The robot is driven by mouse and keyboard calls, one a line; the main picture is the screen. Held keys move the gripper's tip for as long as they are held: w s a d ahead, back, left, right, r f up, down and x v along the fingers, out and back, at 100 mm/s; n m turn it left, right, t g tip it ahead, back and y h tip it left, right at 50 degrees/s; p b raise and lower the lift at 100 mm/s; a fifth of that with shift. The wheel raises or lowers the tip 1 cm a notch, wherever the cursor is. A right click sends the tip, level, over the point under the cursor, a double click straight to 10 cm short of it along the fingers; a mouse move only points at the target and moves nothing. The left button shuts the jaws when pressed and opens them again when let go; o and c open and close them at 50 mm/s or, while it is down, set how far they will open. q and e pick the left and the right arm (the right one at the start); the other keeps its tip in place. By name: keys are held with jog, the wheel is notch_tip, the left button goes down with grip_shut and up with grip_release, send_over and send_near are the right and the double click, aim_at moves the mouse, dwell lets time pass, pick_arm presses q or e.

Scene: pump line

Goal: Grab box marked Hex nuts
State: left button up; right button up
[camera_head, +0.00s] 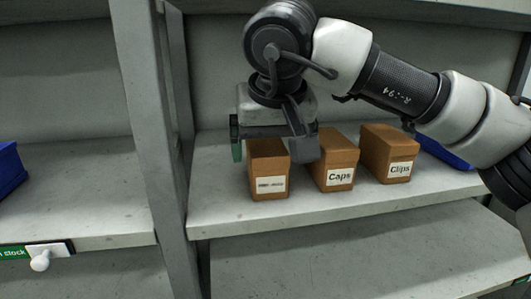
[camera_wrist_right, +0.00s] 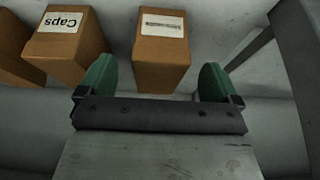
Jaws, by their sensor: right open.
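A brown box (camera_head: 268,178) stands leftmost of a row of three on the shelf; the print on its white label is too small to read. It also shows in the right wrist view (camera_wrist_right: 160,62), label upward in the picture. The middle box (camera_head: 335,160) reads "Caps" and the right box (camera_head: 388,152) reads "Clips". I cannot read "Hex nuts" on any box. My right gripper (camera_head: 270,146) is open above and behind the leftmost box. In the right wrist view its green fingers (camera_wrist_right: 157,82) are spread to either side of that box's near end. My left gripper is not in view.
The grey shelf (camera_head: 300,215) has free room in front of the boxes. A grey upright post (camera_head: 150,110) stands to the left. Blue bins show at the far left (camera_head: 9,168) and behind the right box (camera_head: 445,152).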

aim_at(265, 143)
jog(key=shift+w+a+r, duration=0.1)
jog(key=shift+w, duration=0.4)
jog(key=w, duration=0.1)
jog(key=p, duration=0.1)
jog(key=w+p, duration=0.1)
jog(key=shift+w+a+r, duration=0.15)
jog(key=shift+w+a, duration=0.1)
jog(key=shift+w, duration=0.05)
jog(key=x, duration=0.3)
jog(key=shift+w+f, duration=0.2)
jog(key=shift+f, duration=0.05)
jog(key=shift+s, duration=0.15)
jog(key=shift+f, duration=0.25)
jog(key=c, duration=1.1)
